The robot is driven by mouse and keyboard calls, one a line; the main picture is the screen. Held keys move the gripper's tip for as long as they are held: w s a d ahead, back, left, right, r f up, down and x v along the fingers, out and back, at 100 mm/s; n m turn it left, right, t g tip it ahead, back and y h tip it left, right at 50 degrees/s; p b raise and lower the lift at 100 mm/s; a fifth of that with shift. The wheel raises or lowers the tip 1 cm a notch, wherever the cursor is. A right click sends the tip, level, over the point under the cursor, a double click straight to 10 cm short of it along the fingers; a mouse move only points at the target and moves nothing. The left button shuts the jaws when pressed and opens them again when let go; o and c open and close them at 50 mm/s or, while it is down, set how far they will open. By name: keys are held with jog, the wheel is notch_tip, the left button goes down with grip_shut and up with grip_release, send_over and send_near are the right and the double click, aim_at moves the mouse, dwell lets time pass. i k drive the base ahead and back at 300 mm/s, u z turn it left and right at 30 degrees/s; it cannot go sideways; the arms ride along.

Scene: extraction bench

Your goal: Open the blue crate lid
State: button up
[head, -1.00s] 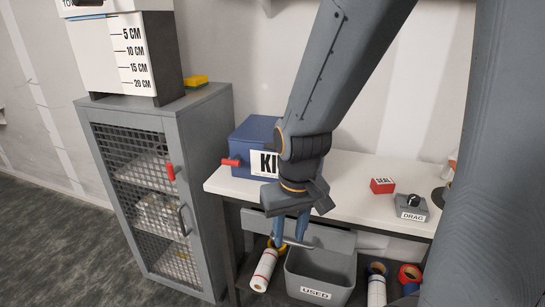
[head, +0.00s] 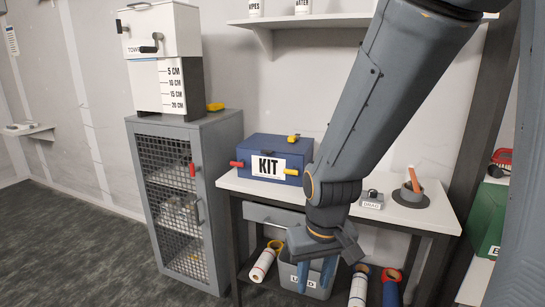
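The blue crate (head: 268,151) marked KIT stands on the left part of the white bench, and its lid looks shut. A red handle (head: 237,164) sticks out at its left side and a yellow handle (head: 291,172) at its front right. A small yellow piece (head: 293,138) shows at the top right of the lid. My gripper (head: 316,278) points down in front of the bench, lower right of the crate and apart from it. Its blue fingers are spread with nothing seen between them. They cover part of the grey bin below.
A mesh-door cabinet (head: 231,126) stands left of the white bench (head: 229,183). A grey drag block (head: 371,200) and a round holder (head: 410,197) lie on the bench's right. The grey bin (head: 289,276) and several rolls sit beneath. A wall shelf (head: 300,20) is above.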

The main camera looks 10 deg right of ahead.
aim_at(268, 144)
jog(key=z, duration=0.2)
jog(key=i, duration=0.85)
jog(key=u, duration=0.25)
